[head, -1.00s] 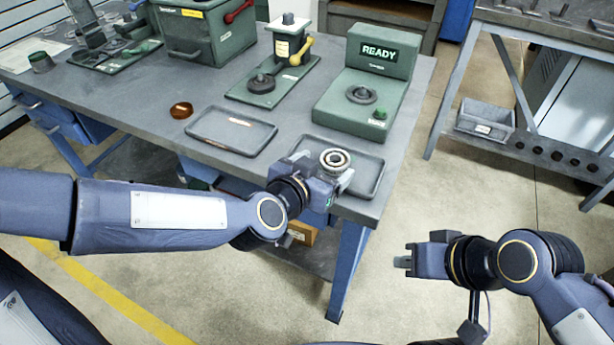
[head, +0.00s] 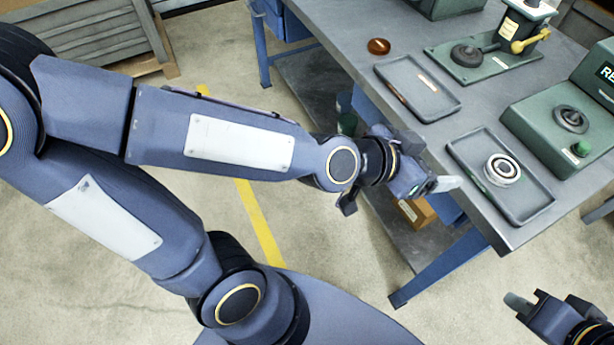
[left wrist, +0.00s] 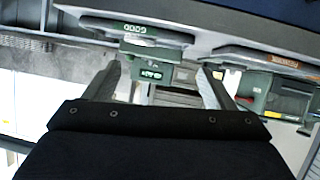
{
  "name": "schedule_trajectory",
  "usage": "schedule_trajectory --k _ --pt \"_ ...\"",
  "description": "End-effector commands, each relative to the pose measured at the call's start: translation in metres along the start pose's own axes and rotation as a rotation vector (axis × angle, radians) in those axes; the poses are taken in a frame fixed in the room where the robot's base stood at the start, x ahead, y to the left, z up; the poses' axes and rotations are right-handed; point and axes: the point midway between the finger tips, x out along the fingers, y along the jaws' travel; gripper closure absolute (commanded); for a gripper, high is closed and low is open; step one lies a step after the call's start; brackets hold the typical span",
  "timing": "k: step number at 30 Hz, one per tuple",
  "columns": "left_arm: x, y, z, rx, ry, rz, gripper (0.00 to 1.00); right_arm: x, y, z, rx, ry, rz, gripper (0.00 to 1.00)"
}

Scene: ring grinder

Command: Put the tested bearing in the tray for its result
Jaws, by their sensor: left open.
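The bearing (head: 502,169), a pale metal ring with a dark centre, lies flat in the right-hand grey tray (head: 527,212). The left-hand grey tray (head: 440,110) has an orange label and looks empty. My left gripper (head: 442,184) is open and empty, just off the table's front edge, left of the bearing's tray and apart from the bearing. Its spread fingers (left wrist: 160,85) show in the left wrist view, with a tray label above them that appears to read GOOD. My right gripper (head: 520,304) is at the bottom right, away from the table; its finger opening is unclear.
The green tester (head: 540,125) with a spindle and green button stands behind the right-hand tray, its screen cut off. A green fixture with a yellow handle (head: 528,40) and an amber disc (head: 379,46) are on the table (head: 478,100). Floor is open in front.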

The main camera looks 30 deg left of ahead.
Motion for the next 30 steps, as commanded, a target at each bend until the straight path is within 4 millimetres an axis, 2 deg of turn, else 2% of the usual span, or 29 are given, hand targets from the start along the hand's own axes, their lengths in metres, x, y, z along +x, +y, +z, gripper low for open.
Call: schedule_trajectory --k 1,3,6,9,12,16,23,26,30 --pt "-0.021 -0.022 0.005 -0.056 -0.030 -0.029 0.23 0.000 0.000 0.000 0.000 0.000 0.000 1.00" --pt "-0.051 -0.046 0.024 -0.154 -0.109 -0.064 0.23 0.000 0.000 0.000 0.000 0.000 0.000 1.00" --pt "-0.096 -0.072 0.058 -0.312 -0.229 -0.134 0.23 0.000 0.000 0.000 0.000 0.000 0.000 1.00" --pt "-0.138 -0.085 0.093 -0.466 -0.331 -0.211 0.23 0.000 0.000 0.000 0.000 0.000 0.000 1.00" --pt "-0.167 -0.088 0.119 -0.589 -0.404 -0.270 0.23 0.000 0.000 0.000 0.000 0.000 0.000 1.00" --pt "-0.185 -0.087 0.136 -0.668 -0.450 -0.309 0.23 0.000 0.000 0.000 0.000 0.000 0.000 1.00" --pt "-0.187 -0.086 0.138 -0.678 -0.460 -0.311 0.23 0.000 0.000 0.000 0.000 0.000 0.000 1.00" --pt "-0.188 -0.086 0.135 -0.677 -0.460 -0.311 0.23 -0.002 -0.001 -0.001 0.000 0.000 0.000 1.00" --pt "-0.198 -0.083 0.114 -0.676 -0.459 -0.310 0.23 -0.022 -0.010 -0.011 0.000 0.000 0.000 1.00"
